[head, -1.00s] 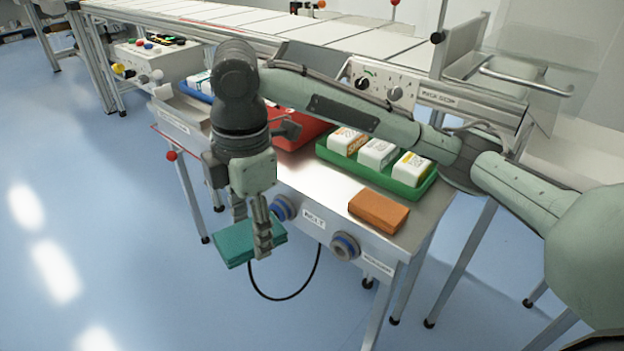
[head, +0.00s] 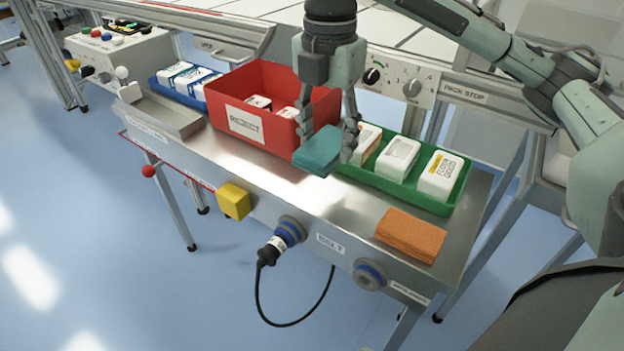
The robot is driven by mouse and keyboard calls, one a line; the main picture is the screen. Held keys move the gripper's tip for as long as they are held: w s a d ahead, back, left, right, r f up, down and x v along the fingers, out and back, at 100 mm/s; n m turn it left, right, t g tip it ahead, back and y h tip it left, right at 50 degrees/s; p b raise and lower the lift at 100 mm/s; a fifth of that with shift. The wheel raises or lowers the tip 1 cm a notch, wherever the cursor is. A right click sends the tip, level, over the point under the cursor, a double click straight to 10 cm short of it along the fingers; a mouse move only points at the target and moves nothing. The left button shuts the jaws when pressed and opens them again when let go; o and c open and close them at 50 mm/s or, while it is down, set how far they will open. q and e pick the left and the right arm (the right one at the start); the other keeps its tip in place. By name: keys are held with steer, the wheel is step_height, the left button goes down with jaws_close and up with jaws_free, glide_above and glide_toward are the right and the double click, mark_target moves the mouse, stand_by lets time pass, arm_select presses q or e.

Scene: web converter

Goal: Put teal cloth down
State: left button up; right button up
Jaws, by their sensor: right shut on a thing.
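The teal cloth (head: 317,152) is a folded flat pad. My right gripper (head: 331,140) is shut on it, with a finger on either side. It holds the cloth over the metal shelf, in front of the gap between the red bin and the green tray. I cannot tell whether the cloth touches the shelf or hangs just above it. My left gripper is not in view. An orange-brown cloth (head: 410,236) lies flat on the shelf at the right front.
The red REJECT bin (head: 240,120) holds white packs. The green tray (head: 447,205) and blue tray (head: 168,85) hold white packs. The metal shelf (head: 330,205) is bare in front of the cloth. A yellow block (head: 234,201), a cable plug (head: 268,256) and blue-ringed sockets are on its front face.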

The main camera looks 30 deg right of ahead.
glide_above(325, 197)
steer(key=f, duration=0.2)
steer(key=f+b, duration=0.1)
steer(key=f, duration=0.1)
steer(key=shift+s+f, duration=0.2)
steer(key=shift+f, duration=0.2)
steer(key=shift+w+f+b, duration=0.1)
steer(key=shift+f+b, duration=0.25)
steer(key=shift+f, duration=1.95)
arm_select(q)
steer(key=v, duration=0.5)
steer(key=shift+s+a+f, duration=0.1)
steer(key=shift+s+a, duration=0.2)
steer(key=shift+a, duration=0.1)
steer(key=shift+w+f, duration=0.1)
arm_select(e)
steer(key=o, duration=1)
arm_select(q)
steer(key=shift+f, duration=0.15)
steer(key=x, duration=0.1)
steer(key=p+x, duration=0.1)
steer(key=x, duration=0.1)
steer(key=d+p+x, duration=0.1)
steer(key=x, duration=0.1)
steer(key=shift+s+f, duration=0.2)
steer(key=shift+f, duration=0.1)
arm_select(e)
step_height(325, 197, up, 12)
steer(key=shift+r, duration=0.1)
